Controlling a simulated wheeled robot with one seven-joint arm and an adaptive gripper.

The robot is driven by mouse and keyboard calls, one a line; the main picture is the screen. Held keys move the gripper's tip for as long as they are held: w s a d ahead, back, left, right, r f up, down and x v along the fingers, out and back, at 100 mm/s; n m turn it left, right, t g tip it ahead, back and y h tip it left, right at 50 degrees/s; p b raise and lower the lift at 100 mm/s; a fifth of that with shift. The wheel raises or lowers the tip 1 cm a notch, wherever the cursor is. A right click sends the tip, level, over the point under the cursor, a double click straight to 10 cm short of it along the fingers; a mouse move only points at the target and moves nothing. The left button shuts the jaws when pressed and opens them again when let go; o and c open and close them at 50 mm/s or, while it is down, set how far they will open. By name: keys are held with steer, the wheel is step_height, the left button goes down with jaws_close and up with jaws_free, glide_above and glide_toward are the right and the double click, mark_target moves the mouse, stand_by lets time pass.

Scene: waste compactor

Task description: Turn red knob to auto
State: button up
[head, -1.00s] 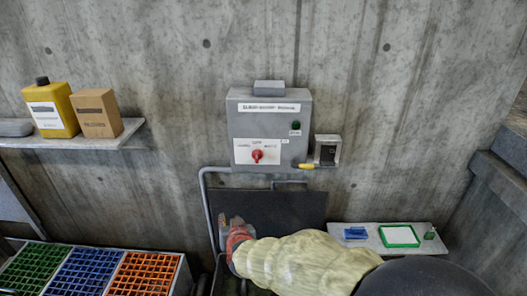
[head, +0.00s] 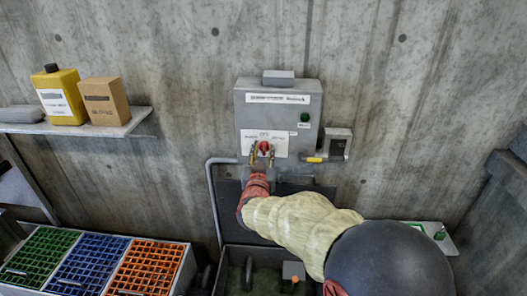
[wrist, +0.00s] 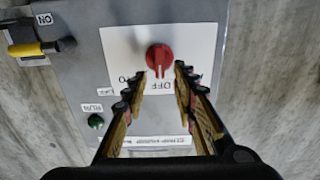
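The red knob (head: 264,146) is on a white label plate low on the grey control box (head: 305,92). In the wrist view, which is upside down, the red knob (wrist: 159,57) has its ridge pointing at the word OFF. My gripper (head: 263,154) is open, with its fingers pointing up at the knob in the head view. In the wrist view my gripper (wrist: 161,71) has its two fingertips apart, and the knob shows in the gap just past them. I see no finger touching it. The other position words are partly hidden by the fingers.
A green RUN button (head: 304,118) is on the box. A side switch with a yellow handle (head: 314,160) is to its right. A shelf (head: 132,121) with a yellow bottle (head: 62,98) and a carton (head: 104,101) is at left. Coloured grid bins (head: 148,267) stand below.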

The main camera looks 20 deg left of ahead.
steer(key=shift+w+a, duration=0.15)
steer(key=shift+w, duration=0.4)
jaws_close()
